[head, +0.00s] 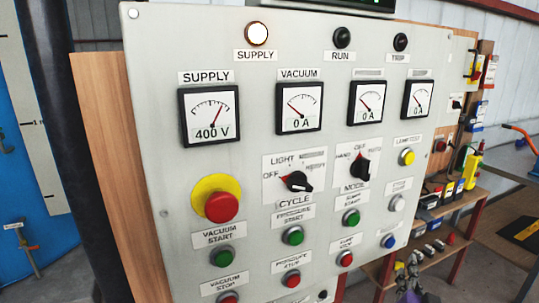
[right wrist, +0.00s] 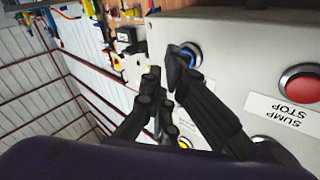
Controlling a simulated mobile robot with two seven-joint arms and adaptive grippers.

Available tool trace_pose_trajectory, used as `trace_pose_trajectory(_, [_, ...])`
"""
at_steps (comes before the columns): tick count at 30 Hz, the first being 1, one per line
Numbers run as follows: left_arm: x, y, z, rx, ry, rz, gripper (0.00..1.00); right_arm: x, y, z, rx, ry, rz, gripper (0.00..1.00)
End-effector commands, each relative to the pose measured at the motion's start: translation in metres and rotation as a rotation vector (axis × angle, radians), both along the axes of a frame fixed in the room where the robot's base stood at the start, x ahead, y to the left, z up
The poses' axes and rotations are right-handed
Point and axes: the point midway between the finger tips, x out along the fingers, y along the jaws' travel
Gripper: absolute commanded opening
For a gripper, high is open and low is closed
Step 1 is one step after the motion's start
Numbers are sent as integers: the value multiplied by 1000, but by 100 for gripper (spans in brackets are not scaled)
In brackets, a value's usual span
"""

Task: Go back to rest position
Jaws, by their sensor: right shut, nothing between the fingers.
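My right gripper (head: 412,272) shows at the lower right of the head view, just below and right of the control panel (head: 240,150). In the right wrist view the dark fingers of my right gripper (right wrist: 164,92) are together with nothing held. They overlap part of a blue button (right wrist: 190,54) in that view; I cannot tell whether they touch it. The blue button also shows in the head view (head: 388,241), clear of the gripper there. My left gripper is not in view.
The panel carries a large red emergency button (head: 222,206), meters, a lit supply lamp (head: 257,33) and several push buttons. A red sump stop button (right wrist: 302,84) is near the fingers in the wrist view. A wooden shelf (head: 425,245) with several small items stands at right.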

Motion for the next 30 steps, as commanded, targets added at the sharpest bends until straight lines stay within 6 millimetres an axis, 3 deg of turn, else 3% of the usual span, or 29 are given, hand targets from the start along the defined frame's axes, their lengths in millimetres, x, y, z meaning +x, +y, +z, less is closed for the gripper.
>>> trace_pose_trajectory(1, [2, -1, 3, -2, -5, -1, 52, -10, 11, -24, -49, 75, 27, 0])
trace_pose_trajectory(5, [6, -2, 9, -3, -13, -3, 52, -44, 45, -84, -159, 257, 116, 0])
trace_pose_trajectory(8, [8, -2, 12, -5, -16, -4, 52, -84, 70, -133, -221, 393, 197, 0])
trace_pose_trajectory(12, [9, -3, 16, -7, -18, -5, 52, -158, 107, -200, -266, 576, 318, 0])
trace_pose_trajectory(15, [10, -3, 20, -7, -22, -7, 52, -219, 130, -238, -258, 688, 393, 0])
trace_pose_trajectory(18, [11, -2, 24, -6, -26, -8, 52, -275, 148, -265, -216, 777, 442, 0])
trace_pose_trajectory(22, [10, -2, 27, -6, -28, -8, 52, -331, 160, -284, -176, 856, 466, 0])
trace_pose_trajectory(25, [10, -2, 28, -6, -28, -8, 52, -355, 158, -291, -166, 893, 465, 0])
trace_pose_trajectory(30, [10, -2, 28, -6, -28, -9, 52, -365, 155, -295, -161, 909, 460, 0])
